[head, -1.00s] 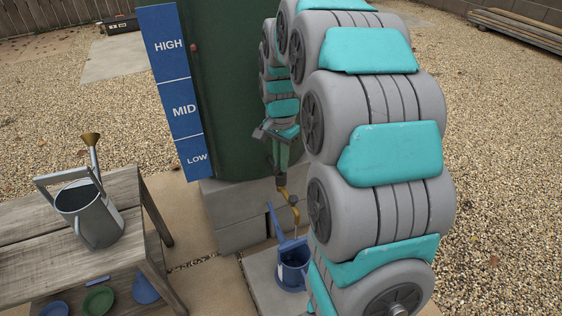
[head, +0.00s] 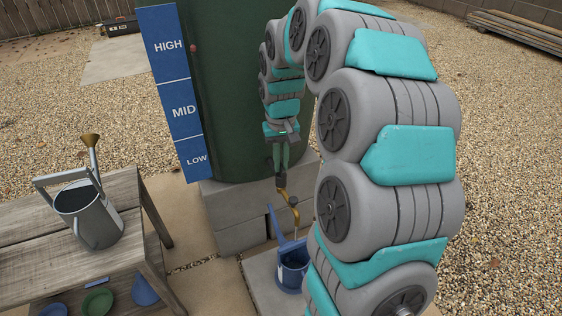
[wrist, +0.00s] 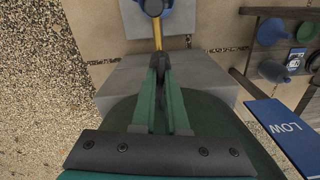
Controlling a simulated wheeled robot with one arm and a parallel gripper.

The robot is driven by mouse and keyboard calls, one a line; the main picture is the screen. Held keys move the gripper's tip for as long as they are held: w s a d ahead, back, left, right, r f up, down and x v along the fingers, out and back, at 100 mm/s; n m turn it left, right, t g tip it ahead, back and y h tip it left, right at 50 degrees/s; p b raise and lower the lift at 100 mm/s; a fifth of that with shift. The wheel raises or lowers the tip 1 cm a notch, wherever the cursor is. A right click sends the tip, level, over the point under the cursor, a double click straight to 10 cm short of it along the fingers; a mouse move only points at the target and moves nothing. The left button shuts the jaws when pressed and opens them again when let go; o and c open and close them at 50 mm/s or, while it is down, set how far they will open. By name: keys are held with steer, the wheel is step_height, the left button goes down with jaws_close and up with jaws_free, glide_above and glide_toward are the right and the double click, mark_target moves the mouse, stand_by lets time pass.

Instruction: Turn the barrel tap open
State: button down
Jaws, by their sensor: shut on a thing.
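The brass barrel tap (head: 293,203) sticks out low on the front of the dark green barrel (head: 232,105). Its brass body also shows in the wrist view (wrist: 157,38), just beyond my fingertips. My gripper (head: 280,182) points down at the tap from above, with its green fingers closed together on the tap's handle. In the wrist view my gripper (wrist: 160,64) hides most of the handle, so its exact angle cannot be told. A blue watering can (head: 292,270) stands below the spout and shows partly in the wrist view (wrist: 153,8).
The barrel stands on grey blocks (head: 240,215) and carries a blue HIGH, MID, LOW level board (head: 177,90). A wooden bench (head: 125,215) at left holds a grey watering can (head: 90,215). Gravel lies open at right.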

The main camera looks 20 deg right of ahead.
steer(key=shift+n, duration=1)
steer(key=c, duration=0.9)
jaws_free()
steer(key=shift+c, duration=0.2)
step_height(320, 180, up, 8)
steer(key=shift+f, duration=0.1)
